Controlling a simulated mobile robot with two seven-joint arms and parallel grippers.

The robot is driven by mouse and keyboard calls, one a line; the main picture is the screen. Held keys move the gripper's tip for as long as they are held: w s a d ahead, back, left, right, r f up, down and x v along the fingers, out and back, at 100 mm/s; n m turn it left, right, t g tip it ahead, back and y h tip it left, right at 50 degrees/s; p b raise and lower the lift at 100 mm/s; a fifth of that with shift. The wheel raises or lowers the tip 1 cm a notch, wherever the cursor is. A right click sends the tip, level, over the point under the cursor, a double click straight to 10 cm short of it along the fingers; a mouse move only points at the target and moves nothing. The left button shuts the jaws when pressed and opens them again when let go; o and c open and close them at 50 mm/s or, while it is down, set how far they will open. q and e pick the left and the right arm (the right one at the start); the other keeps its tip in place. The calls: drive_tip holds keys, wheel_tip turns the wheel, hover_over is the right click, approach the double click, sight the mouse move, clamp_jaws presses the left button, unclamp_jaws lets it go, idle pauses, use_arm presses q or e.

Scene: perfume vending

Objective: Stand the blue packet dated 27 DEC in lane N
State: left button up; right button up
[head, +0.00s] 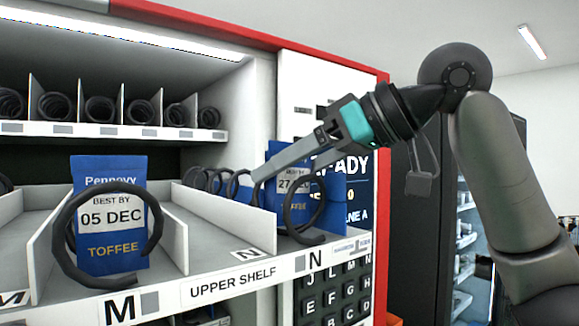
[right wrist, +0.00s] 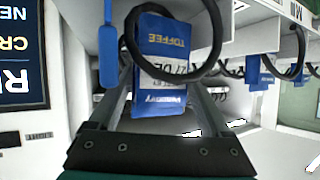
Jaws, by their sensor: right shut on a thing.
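The blue packet dated 27 DEC (head: 284,208) stands roughly upright at the front of lane N, by the black coil (head: 303,222). Its date label is partly covered by my finger. My right gripper (head: 258,174) reaches in from the upper right and is shut on this packet. In the right wrist view the packet (right wrist: 160,100) sits between the two fingers, with the coil's front ring (right wrist: 218,40) crossing it. The lane label N (head: 328,263) is on the shelf's front edge. My left gripper is not in view.
Another blue packet (head: 110,252), dated 05 DEC, stands in the coil of lane M to the left. White dividers (head: 232,215) separate the lanes. A keypad (head: 337,290) and a dark display (head: 358,195) are right of lane N. More coils (head: 103,110) sit on the upper shelf.

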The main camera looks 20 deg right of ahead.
drive_tip(key=shift+f, duration=0.15)
drive_tip(key=o, duration=1.5)
drive_tip(key=shift+o, duration=0.2)
drive_tip(key=shift+r, duration=0.35)
drive_tip(key=shift+r+p, duration=0.45)
drive_tip(key=shift+r, duration=0.1)
drive_tip(key=b+v, duration=0.1)
drive_tip(key=v, duration=1)
drive_tip(key=shift+s+d, duration=0.3)
drive_tip(key=shift+s, duration=0.1)
drive_tip(key=shift+f, duration=0.1)
